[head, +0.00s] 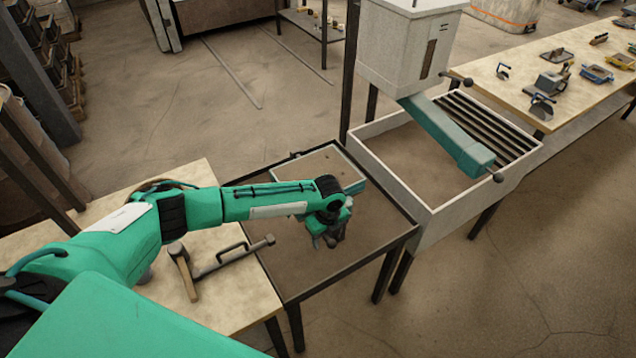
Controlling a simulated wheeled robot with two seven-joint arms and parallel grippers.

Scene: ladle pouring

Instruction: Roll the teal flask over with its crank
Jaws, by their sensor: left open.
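A shallow teal-edged box filled with brown sand (318,168), which looks like the teal flask, lies at the back of a dark-framed table (345,262). My left forearm and wrist pass in front of its near side, so part of it is hidden. I cannot make out a crank on it. My left gripper (331,241) is open and empty, pointing down above the bare brown top, nearer than the box and apart from it. A grey bent rod with a knobbed end (238,258) lies on the pale bench at the left. My right gripper is not in view.
A wooden-handled tool (183,272) lies on the pale bench (235,300). A white-walled sand bin (432,208) stands right of the dark table, under a grey hopper (410,45) with a teal chute (450,138). A back-right bench (535,75) holds several small tools.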

